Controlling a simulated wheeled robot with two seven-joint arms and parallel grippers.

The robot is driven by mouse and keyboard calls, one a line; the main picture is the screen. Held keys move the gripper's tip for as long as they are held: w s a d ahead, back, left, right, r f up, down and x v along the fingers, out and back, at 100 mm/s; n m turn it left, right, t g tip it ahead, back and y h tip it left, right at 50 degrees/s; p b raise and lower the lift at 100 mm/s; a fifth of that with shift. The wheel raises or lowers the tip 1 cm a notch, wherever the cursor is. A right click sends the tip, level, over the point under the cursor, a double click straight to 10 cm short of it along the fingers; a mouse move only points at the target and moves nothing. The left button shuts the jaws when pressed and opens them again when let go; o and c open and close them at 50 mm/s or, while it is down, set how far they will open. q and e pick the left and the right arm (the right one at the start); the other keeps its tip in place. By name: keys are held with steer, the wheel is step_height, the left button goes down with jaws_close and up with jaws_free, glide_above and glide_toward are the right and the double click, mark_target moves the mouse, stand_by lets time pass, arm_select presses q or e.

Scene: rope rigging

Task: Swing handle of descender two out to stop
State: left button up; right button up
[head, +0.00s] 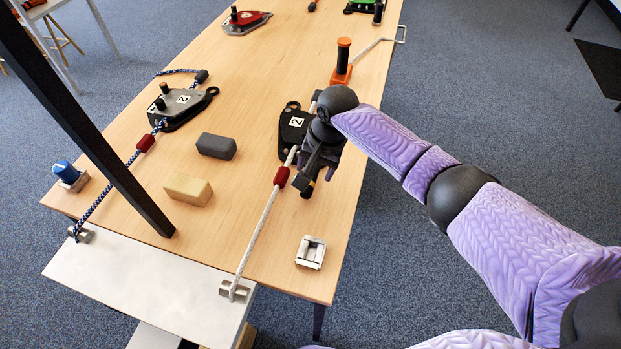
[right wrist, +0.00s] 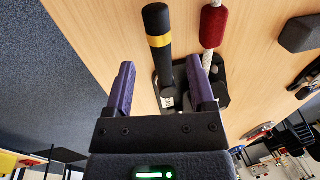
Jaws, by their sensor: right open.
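My right gripper (head: 318,165) is over the descender. In the right wrist view my right gripper (right wrist: 161,65) is open, with the handle between its two purple fingers and gaps showing on both sides. My left gripper is out of view.
A second plate marked 2 (head: 183,101) sits on a blue-black rope at left. A red sleeve (head: 281,177) is on the white rope (head: 257,228). A grey block (head: 216,146), a tan block (head: 188,189) and a metal fitting (head: 311,252) lie nearby. An orange-based post (head: 342,62) stands behind.

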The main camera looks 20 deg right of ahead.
mark_target(314, 173)
steer(key=f, duration=0.1)
steer(key=f+b, duration=0.1)
steer(key=f, duration=0.1)
steer(key=shift+w+a+f, duration=0.2)
steer(key=shift+a+f, duration=0.1)
steer(key=shift+f, duration=0.05)
steer(key=shift+c, duration=0.2)
jaws_close()
stand_by(0.9)
